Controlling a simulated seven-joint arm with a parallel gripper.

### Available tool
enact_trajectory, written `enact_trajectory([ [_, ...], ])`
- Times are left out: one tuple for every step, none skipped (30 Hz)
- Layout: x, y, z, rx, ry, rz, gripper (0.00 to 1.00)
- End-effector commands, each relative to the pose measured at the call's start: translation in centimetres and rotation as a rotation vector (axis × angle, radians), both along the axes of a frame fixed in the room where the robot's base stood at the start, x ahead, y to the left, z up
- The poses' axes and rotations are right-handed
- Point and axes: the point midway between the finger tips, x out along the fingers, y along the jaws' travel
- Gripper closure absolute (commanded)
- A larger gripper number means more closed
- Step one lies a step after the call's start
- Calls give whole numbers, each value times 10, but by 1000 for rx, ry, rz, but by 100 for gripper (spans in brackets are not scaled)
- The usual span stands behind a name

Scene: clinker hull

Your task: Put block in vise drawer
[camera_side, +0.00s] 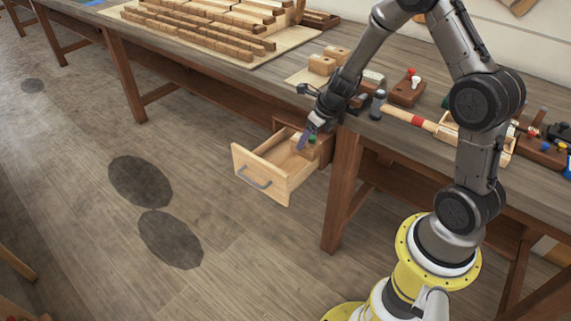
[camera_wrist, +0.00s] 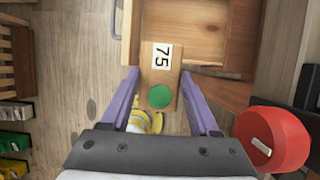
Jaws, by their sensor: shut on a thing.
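The block (camera_wrist: 158,78) is light wood with a white "75" label and a green disc, seen in the wrist view between my gripper's purple fingers. My gripper (camera_side: 306,138) is shut on it. In the side view the block (camera_side: 314,144) shows small, partly hidden by the gripper, at the drawer's inner right part. The drawer (camera_side: 262,184) is pale wood with a grey handle and stands pulled open under the bench. It also shows at the top of the wrist view (camera_wrist: 190,37), where the block overlaps its edge. I cannot tell whether the block touches the drawer.
The bench (camera_side: 210,69) runs above the drawer, with a table leg (camera_side: 342,190) to its right. A red round object (camera_wrist: 272,138) is close at the wrist view's right. Floor left of the drawer is clear.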

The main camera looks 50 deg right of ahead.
Motion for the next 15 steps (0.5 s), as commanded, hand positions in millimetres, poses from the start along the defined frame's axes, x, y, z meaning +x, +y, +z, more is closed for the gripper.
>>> enact_trajectory([
  [0, 0, -7, 0, -1, -1, 100],
  [0, 0, -11, 0, -1, -1, 100],
  [0, 0, -16, -1, -2, 0, 100],
  [0, 0, -19, -1, -2, 1, 100],
  [0, 0, -23, -1, -2, 0, 100],
  [1, 0, -27, -1, -3, 1, 100],
  [1, 0, -30, -1, -3, 1, 100],
  [1, 0, -33, -1, -3, 0, 100],
  [0, 0, -36, -1, -2, 1, 100],
  [1, 0, -38, -2, -3, 1, 100],
  [1, 0, -40, -1, -2, 1, 100],
  [0, 0, -42, -1, -3, 0, 100],
  [1, 0, -43, -1, -3, 0, 100],
  [2, -1, -44, -1, -3, 1, 100],
  [3, -1, -46, -1, -3, 1, 100],
])
